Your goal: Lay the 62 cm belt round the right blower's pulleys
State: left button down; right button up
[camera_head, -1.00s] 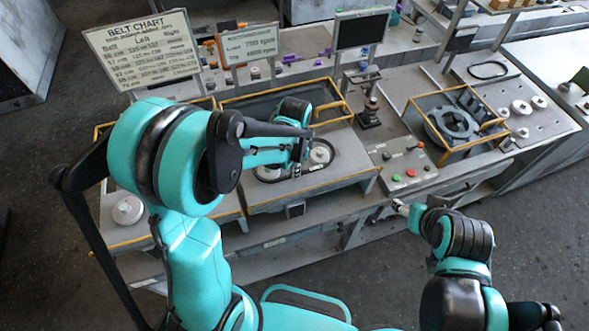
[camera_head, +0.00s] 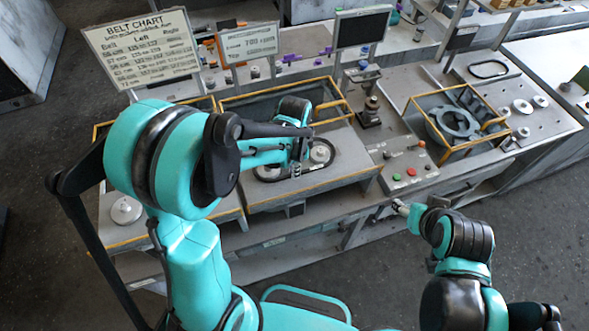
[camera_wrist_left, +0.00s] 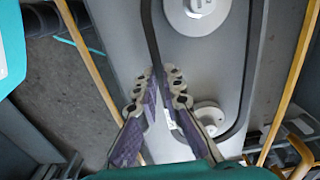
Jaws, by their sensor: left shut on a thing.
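The black belt (camera_head: 299,176) lies as a loop about the right blower's two pale pulleys; the right-hand pulley (camera_head: 320,153) shows clearly and the left-hand one (camera_head: 268,172) partly. In the left wrist view the belt (camera_wrist_left: 252,60) runs down the right of the large pulley (camera_wrist_left: 200,8) and the smaller pulley (camera_wrist_left: 207,116). Its left run enters my left gripper (camera_wrist_left: 161,82), which is shut on it, left of and between the pulleys.
A yellow rail edges the blower's housing. A button panel (camera_head: 410,172) stands right of the blower, then a yellow-railed bin (camera_head: 455,122) with a grey ring part. The belt chart (camera_head: 143,48) stands at the back left.

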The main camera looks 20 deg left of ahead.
pick_arm(q)
jog(key=shift+f, duration=0.15)
dwell(0.3)
jog(key=shift+f+b, duration=0.4)
jog(key=shift+b, duration=0.15)
jog(key=shift+f, duration=0.2)
jog(key=shift+f+b, duration=0.2)
jog(key=shift+b, duration=0.25)
jog(key=c, duration=1.6)
grip_release()
jog(key=shift+r, duration=0.15)
